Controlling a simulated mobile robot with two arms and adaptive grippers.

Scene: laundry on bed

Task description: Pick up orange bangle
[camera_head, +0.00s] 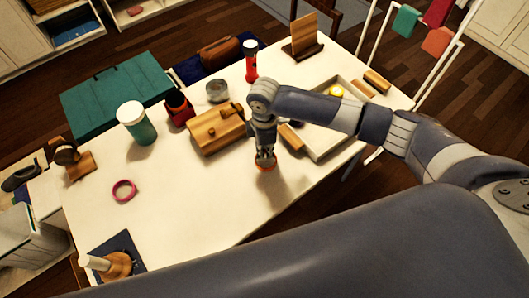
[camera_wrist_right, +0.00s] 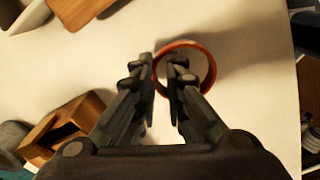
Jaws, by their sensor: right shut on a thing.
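The orange bangle (camera_head: 267,168) is at the white table's front middle, under my right gripper (camera_head: 265,158). In the right wrist view the bangle (camera_wrist_right: 213,72) shows as a ring. My right gripper (camera_wrist_right: 163,62) has one finger inside the ring and one outside, shut on its left rim. I cannot tell whether the bangle touches the table (camera_head: 190,215). My left gripper is not in view.
A pink bangle (camera_head: 124,197) lies at the left of the table. A wooden box (camera_head: 215,130), a teal cup (camera_head: 141,129) and a red jar (camera_head: 179,108) stand behind. A pale tray (camera_head: 335,147) lies to the right.

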